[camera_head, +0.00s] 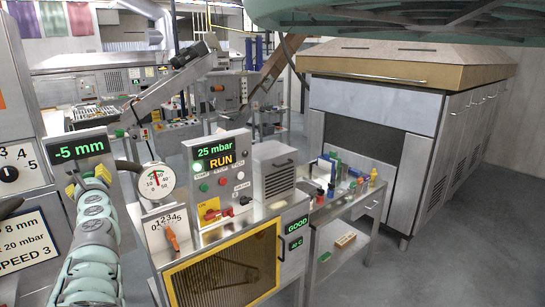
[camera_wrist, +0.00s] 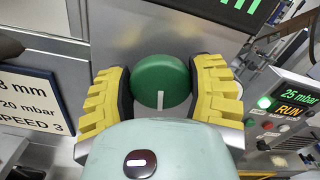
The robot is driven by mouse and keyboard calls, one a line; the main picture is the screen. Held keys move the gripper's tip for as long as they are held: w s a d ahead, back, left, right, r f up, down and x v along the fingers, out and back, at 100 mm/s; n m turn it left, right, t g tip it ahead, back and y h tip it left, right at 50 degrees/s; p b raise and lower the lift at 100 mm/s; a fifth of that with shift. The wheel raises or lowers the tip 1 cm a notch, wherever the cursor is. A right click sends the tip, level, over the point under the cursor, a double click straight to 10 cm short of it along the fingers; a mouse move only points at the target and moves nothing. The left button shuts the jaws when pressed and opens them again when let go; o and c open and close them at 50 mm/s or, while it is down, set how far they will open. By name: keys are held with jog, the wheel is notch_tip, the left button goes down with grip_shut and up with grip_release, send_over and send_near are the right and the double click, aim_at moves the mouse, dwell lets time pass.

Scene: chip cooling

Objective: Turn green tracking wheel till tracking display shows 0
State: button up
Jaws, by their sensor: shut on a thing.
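The green tracking wheel (camera_wrist: 162,75) is round with a white mark pointing down in the wrist view. My gripper (camera_wrist: 163,88) has its two yellow ribbed fingers shut on the wheel from the left and right. In the head view my gripper (camera_head: 88,184) is at the panel, just under the tracking display, and hides the wheel there. The tracking display (camera_head: 80,149) reads -5 mm in green. Only part of its digits shows at the top right of the wrist view.
A sign (camera_head: 26,242) with "8 mm", "20 mbar" and "SPEED 3" stands left of my arm. A round gauge (camera_head: 155,181), a 0-5 selector with an orange handle (camera_head: 171,236) and a panel reading 25 mbar RUN (camera_head: 217,156) are to the right. Open floor lies at far right.

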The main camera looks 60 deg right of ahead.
jog(key=shift+d+m, duration=0.1)
jog(key=shift+m, duration=1)
jog(key=o, duration=1.2)
